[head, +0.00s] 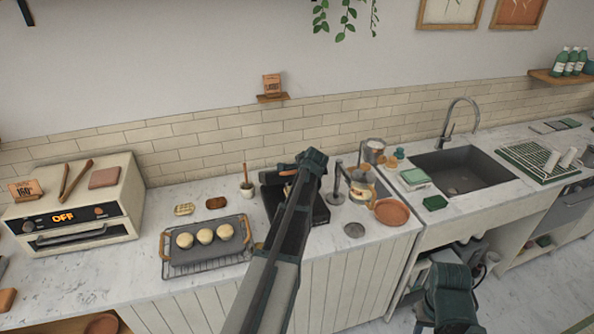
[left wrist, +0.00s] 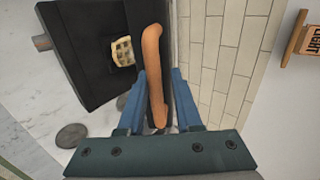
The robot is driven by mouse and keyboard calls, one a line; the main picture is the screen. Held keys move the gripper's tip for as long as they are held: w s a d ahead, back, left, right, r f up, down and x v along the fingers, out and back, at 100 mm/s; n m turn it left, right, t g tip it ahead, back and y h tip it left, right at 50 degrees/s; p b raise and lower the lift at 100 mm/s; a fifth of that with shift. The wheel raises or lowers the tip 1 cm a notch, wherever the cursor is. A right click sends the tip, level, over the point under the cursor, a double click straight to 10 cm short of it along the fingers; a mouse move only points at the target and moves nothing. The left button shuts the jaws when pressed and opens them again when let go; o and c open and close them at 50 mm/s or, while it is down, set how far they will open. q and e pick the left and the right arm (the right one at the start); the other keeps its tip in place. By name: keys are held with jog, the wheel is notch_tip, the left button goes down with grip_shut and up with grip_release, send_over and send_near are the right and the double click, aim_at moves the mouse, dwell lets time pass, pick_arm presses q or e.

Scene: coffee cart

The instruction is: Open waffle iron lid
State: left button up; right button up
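The black waffle iron (head: 321,212) stands on the counter and is largely hidden behind my left arm in the head view. In the left wrist view its dark body (left wrist: 85,75) fills the upper left, with a small pale waffle shape (left wrist: 122,52) on it. Its tan-brown handle (left wrist: 152,65) stands between the two blue fingers of my left gripper (left wrist: 159,85). The fingers are apart, with a gap on the right side of the handle. The lid's angle is hard to judge. A dark green part of my right arm shows at the lower right of the head view, without visible fingertips.
A rack with a tray (head: 207,256) and several dough balls sits left of the iron. A small pot with a stick (head: 247,190) stands beside it. To the right are a glass coffee pot (head: 361,188), an orange plate (head: 391,212) and a sink (head: 462,170). The tiled wall (left wrist: 223,50) is close behind.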

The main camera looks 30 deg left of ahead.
pick_arm(q)
jog(key=r+p+v, duration=0.1)
jog(key=p+v, duration=1)
jog(key=v, duration=0.4)
jog(key=shift+a+r, duration=0.25)
dwell(0.8)
jog(key=shift+w, duration=0.1)
dwell(0.4)
